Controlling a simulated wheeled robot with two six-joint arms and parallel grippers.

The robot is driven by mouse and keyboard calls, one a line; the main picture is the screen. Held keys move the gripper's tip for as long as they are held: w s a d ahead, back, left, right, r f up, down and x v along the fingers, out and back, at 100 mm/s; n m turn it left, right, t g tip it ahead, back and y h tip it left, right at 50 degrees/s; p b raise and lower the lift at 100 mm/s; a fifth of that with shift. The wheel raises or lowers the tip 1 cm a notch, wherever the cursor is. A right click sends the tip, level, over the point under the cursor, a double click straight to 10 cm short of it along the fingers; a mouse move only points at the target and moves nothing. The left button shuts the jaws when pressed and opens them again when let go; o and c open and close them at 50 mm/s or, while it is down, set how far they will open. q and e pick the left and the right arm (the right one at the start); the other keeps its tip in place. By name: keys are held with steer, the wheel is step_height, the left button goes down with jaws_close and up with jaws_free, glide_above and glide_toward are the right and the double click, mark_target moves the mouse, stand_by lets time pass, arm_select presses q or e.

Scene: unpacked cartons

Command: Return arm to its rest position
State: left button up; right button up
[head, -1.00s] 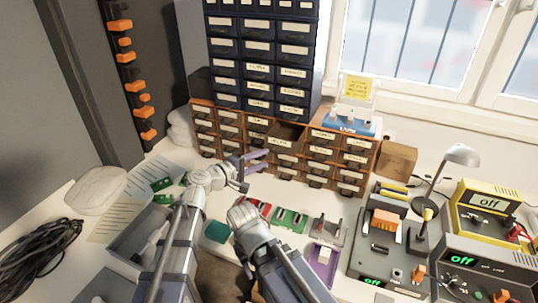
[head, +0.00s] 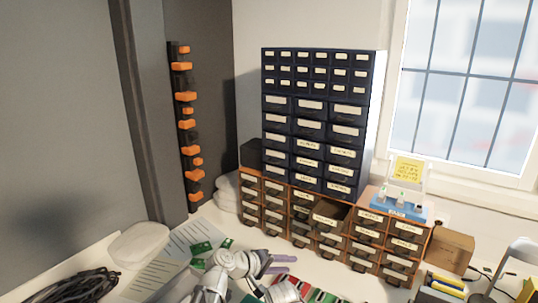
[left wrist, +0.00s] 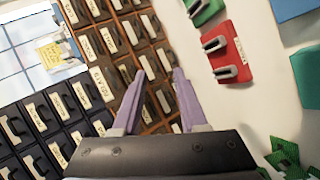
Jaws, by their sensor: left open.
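My left gripper (head: 288,264) shows at the bottom of the head view, its purple fingers apart and pointing right, in front of the brown drawer cabinet (head: 279,222). In the left wrist view, the left gripper (left wrist: 159,80) is open with nothing between its fingers, and the drawer fronts (left wrist: 105,75) appear beyond the tips. Part of my right arm (head: 284,291) shows at the bottom edge of the head view; its gripper is not seen.
One brown drawer (head: 329,212) stands pulled out. A dark drawer tower (head: 312,130) rises above. Red (left wrist: 228,52) and green (left wrist: 207,10) small holders lie on the white bench near the left gripper. A cardboard box (head: 450,250) stands at right, coiled cable (head: 75,287) at left.

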arm_select(q)
steer(key=s+a+f+m+g+y, duration=0.1)
steer(key=s+a+f+y, duration=0.1)
steer(key=a+f, duration=0.1)
steer(key=s+a+f+m+g+y, duration=0.1)
steer(key=s+a+f, duration=0.1)
steer(key=s+a, duration=0.1)
steer(key=s+a+f+m+g+y, duration=0.1)
steer(key=s+a+f+y, duration=0.1)
steer(key=a, duration=0.3)
steer(key=shift+s+f+y, duration=0.2)
steer(key=shift+f+y, duration=0.1)
steer(key=shift+f, duration=0.55)
steer(key=s+a+f+m+g+y, duration=0.1)
steer(key=s+a+y, duration=0.25)
steer(key=a, duration=0.25)
steer(key=s+a+f+g+y, duration=0.1)
steer(key=s+a+f+y, duration=0.1)
steer(key=s+a, duration=0.35)
steer(key=s+d+r+m+p, duration=0.2)
steer(key=d+r+p, duration=0.1)
steer(key=d, duration=0.2)
steer(key=s+d+r+m+g+p, duration=0.1)
steer(key=d+r+m+p, duration=0.1)
steer(key=d, duration=0.3)
steer(key=shift+s+d+r+y+p, duration=0.2)
steer(key=shift+s+r+y+p, duration=0.2)
steer(key=shift+r+p, duration=0.3)
